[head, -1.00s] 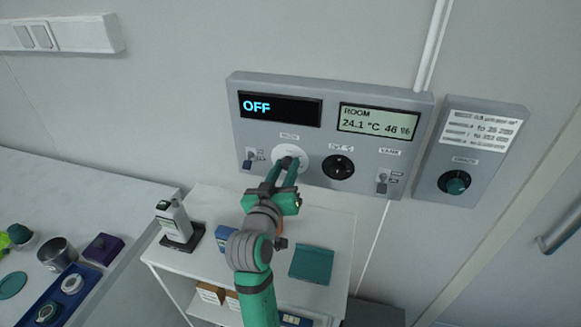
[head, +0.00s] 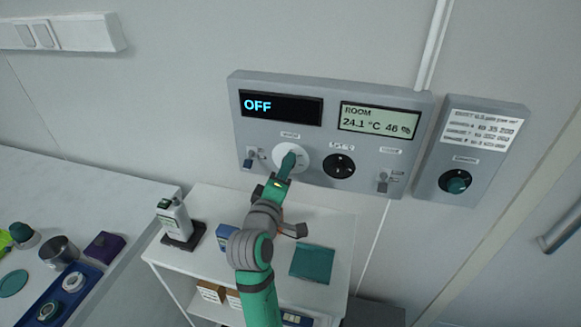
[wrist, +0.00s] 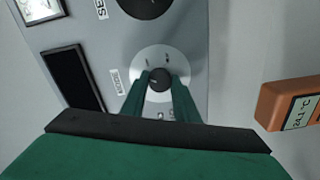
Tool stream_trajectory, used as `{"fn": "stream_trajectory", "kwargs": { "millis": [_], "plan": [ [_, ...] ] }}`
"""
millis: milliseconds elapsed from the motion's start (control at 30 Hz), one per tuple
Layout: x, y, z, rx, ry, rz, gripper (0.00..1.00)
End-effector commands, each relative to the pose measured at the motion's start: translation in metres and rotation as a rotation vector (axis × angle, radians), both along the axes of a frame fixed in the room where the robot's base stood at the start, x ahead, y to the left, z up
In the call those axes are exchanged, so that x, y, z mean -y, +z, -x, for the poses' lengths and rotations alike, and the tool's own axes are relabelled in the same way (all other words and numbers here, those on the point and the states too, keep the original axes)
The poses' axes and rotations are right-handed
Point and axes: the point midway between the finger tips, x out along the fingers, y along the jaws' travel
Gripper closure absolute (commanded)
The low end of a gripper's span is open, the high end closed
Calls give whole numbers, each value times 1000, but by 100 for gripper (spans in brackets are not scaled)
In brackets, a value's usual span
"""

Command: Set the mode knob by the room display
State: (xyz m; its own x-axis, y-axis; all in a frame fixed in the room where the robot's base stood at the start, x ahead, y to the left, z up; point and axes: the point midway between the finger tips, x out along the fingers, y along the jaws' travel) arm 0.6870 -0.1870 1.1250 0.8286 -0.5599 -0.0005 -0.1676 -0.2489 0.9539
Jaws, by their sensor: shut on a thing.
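The mode knob is a dark knob (wrist: 160,79) on a pale round dial (head: 302,157) on the grey wall panel (head: 225,110). My gripper (head: 288,163) is at the dial, its green fingers shut on the knob; they also show on both sides of the knob in the wrist view (wrist: 160,88). In the head view the fingers hide the knob. The mode display (head: 282,107) reads OFF. The room display (head: 380,119) beside it reads ROOM, 24.1 °C and 46 %.
A black set knob (head: 339,166) is right of the dial, with toggle switches (head: 249,158) (head: 382,182) at either side. A separate box (head: 470,150) with a dark teal knob is further right. A white cart (head: 330,225) with several items stands below.

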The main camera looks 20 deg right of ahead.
Motion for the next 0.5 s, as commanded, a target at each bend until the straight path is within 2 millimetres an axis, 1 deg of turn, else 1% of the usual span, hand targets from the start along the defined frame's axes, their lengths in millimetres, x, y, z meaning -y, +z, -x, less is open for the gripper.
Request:
{"fn": "stream_trajectory", "kwargs": {
  "millis": [300, 500],
  "plan": [
    [0, -2, 0, -156, 1, 226, 95],
    [-1, -2, -1, -227, 2, 331, 95]
  ]
}}
